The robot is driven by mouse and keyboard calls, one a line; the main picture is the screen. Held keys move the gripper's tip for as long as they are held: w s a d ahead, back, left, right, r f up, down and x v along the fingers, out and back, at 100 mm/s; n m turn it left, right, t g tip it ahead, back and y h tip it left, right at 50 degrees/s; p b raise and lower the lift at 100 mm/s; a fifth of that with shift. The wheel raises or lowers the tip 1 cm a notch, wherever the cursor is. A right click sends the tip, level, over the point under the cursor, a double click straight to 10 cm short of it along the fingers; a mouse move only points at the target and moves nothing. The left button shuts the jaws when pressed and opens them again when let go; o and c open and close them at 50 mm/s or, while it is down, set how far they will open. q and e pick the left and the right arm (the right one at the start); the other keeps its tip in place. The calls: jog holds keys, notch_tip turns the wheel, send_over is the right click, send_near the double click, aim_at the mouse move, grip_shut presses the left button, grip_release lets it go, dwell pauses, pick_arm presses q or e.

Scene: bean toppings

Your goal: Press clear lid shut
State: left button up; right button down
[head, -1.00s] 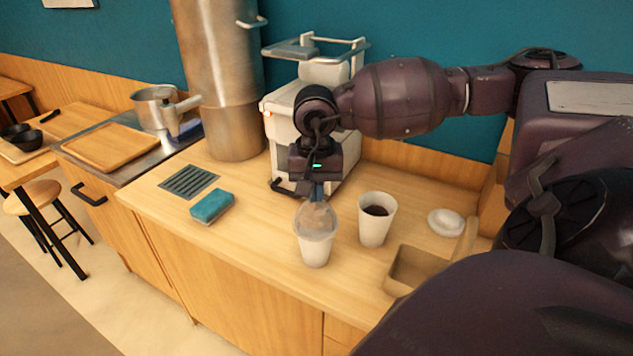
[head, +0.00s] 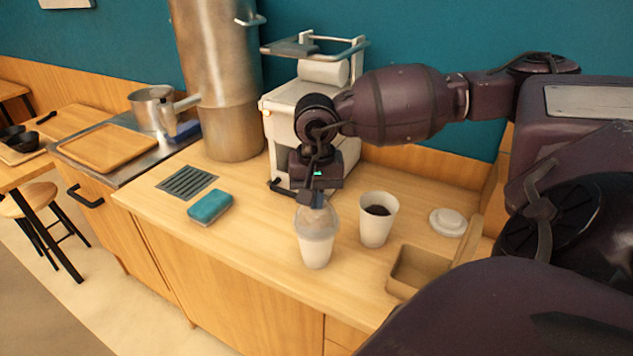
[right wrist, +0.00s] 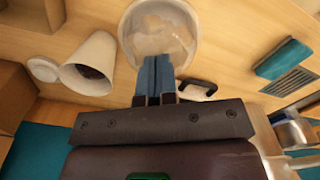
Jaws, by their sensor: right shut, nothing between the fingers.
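A white cup (head: 316,252) stands upright near the counter's front edge with a clear domed lid (head: 317,222) on top. The lid also shows in the right wrist view (right wrist: 160,28), where pale contents show through it. My right gripper (head: 314,204) points down right over the lid, shut and with nothing held. In the right wrist view its blue fingertips (right wrist: 156,62) overlap the lid's near edge. I cannot tell whether they touch it or whether the lid is seated all round. My left gripper is not in view.
A second white cup (head: 375,228) with dark contents stands open close on the right. Beyond it are a white lid (head: 448,222) and a wooden box (head: 416,270). A blue sponge (head: 210,206) and a drain grate (head: 187,181) lie left. A white machine (head: 285,125) stands behind.

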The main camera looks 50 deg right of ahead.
jog(key=shift+f, duration=0.15)
jog(key=shift+r, duration=0.45)
jog(key=shift+r+p, duration=1.15)
jog(key=shift+r, duration=1.2)
jog(key=shift+f, duration=0.1)
